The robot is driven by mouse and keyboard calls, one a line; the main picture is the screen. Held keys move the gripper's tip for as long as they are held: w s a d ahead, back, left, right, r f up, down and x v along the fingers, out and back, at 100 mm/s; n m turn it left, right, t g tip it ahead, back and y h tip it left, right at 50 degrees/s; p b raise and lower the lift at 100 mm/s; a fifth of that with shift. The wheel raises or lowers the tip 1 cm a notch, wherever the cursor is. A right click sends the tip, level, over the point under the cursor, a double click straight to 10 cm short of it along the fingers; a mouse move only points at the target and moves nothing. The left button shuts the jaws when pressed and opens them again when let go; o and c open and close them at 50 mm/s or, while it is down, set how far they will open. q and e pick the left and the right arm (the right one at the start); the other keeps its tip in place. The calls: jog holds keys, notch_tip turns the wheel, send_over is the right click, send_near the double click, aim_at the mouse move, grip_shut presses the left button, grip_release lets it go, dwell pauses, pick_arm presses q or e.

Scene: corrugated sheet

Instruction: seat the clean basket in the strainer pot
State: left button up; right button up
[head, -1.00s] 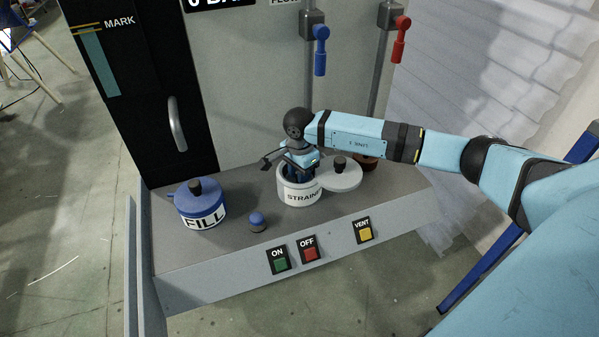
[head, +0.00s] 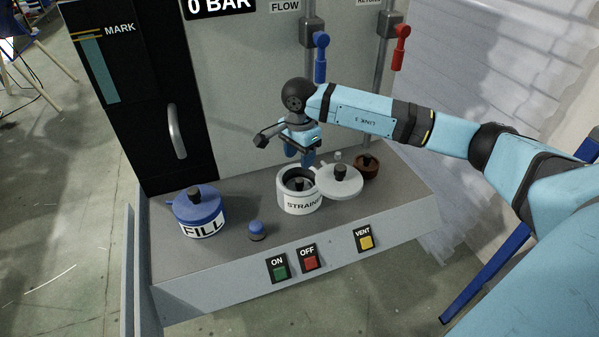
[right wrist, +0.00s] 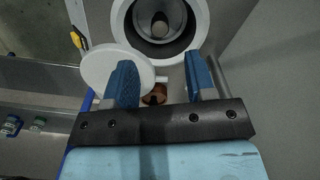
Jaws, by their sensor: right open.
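The white strainer pot (head: 299,204) stands on the grey ledge with its top open; it also shows in the right wrist view (right wrist: 199,22). A basket with an upright knob (head: 298,184) is inside it, below the rim; the wrist view shows the knob (right wrist: 160,24) near the middle of the dark opening. I cannot tell whether it is fully seated. My right gripper (head: 306,162) is open and empty, above and behind the pot, clear of it. Its two blue fingers (right wrist: 159,62) stand apart in the wrist view. My left gripper is not in view.
The pot's white lid (head: 345,187) lies right beside the pot. A brown, knobbed piece (head: 367,170) stands behind it to the right. A blue FILL pot (head: 200,215) and blue knob (head: 256,230) are left. Buttons line the front; blue (head: 320,60) and red (head: 399,50) handles hang behind.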

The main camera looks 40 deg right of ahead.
jog(key=s+a+m+t+y, duration=0.1)
jog(key=s+a+m+y, duration=0.4)
jog(key=a, duration=0.4)
jog(key=s+a+f+m+t+y, duration=0.1)
jog(key=s+a+m+y, duration=0.3)
jog(key=a+y, duration=0.45)
jog(key=s+a+m+t+y, duration=0.1)
jog(key=s+a+m+y, duration=0.3)
jog(key=a, duration=0.6)
jog(key=s+d+f+n+t+h, duration=0.4)
jog(key=s+f+n+h, duration=0.3)
jog(key=f+n, duration=0.4)
jog(key=s+d+f+n+t+h, duration=0.3)
jog(key=s+d+f+n+h, duration=0.3)
jog(key=n, duration=1.5)
notch_tip(320, 180, down, 5)
jog(key=shift+s+f+t+h, duration=0.2)
jog(key=shift+s+t+h, duration=0.25)
jog(key=shift+h, duration=0.2)
jog(key=shift+d+r, duration=0.1)
